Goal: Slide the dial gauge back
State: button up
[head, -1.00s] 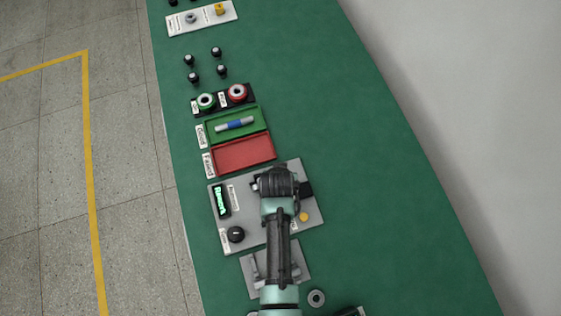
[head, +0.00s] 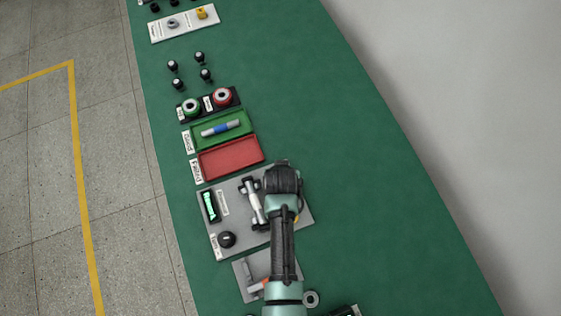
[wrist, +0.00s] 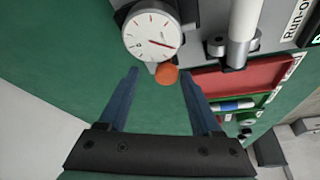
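The dial gauge (wrist: 152,36), with a round white face and a red needle, shows at the top of the wrist view. A round orange piece (wrist: 166,73) is just below its face. My gripper (wrist: 158,72) is open, with its two blue fingers apart and pointing towards the gauge. The orange piece shows between the fingertips; I cannot tell whether they touch it. A pale shaft (wrist: 243,22) lies beside the gauge, and it also shows in the head view (head: 256,203) on the grey plate (head: 236,192). In the head view my arm hides the gauge.
The red tray (head: 230,157) is empty. The green tray (head: 237,123) holds a blue-banded shaft (head: 221,128). A small display (head: 209,206) and a black knob (head: 227,239) sit at the plate's left. The green table (head: 370,200) is clear to the right.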

jog(key=shift+a, duration=0.15)
jog(key=shift+r, duration=0.2)
jog(key=v, duration=1.2)
jog(key=shift+s+r, duration=0.15)
jog(key=shift+r, duration=0.1)
